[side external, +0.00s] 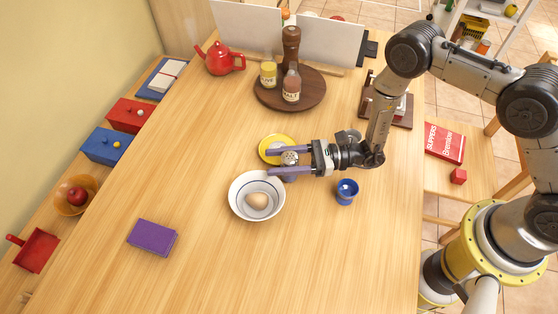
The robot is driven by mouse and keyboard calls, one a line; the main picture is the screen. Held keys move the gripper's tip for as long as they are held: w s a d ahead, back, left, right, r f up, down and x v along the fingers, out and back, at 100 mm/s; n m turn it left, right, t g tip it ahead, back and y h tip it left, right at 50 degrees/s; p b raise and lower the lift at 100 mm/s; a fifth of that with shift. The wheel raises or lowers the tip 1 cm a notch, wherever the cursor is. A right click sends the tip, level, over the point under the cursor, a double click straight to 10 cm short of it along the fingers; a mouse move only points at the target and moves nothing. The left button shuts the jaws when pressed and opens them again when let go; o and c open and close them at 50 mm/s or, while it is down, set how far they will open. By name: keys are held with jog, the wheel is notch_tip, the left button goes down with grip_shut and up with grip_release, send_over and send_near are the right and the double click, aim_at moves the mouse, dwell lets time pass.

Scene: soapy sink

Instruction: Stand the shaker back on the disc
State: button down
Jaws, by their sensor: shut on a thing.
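My gripper (273,161), with purple fingers, is shut on a shaker (289,158). The shaker's silvery domed top shows between the fingers, and most of its body is hidden by them. It looks roughly upright, beside the yellow saucer and just behind the white bowl. I cannot tell whether its base touches the table. The round wooden disc (317,98) is farther back on the table. A tall brown mill (290,48), a yellow-filled jar (268,74) and a bottle labelled SALT (291,84) stand on it. Bare wood shows at its front and right.
A yellow saucer (267,141) lies by the fingers. A white bowl (236,206) with an egg (257,201) is in front, and a blue cup (346,192) to the right. A red teapot (218,61) stands left of the disc. A purple book (152,237) lies front left, with clear table around it.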

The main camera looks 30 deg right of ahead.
jog(key=shift+f, duration=0.3)
jog(key=shift+c, duration=1.4)
grip_release()
jog(key=shift+f, duration=0.15)
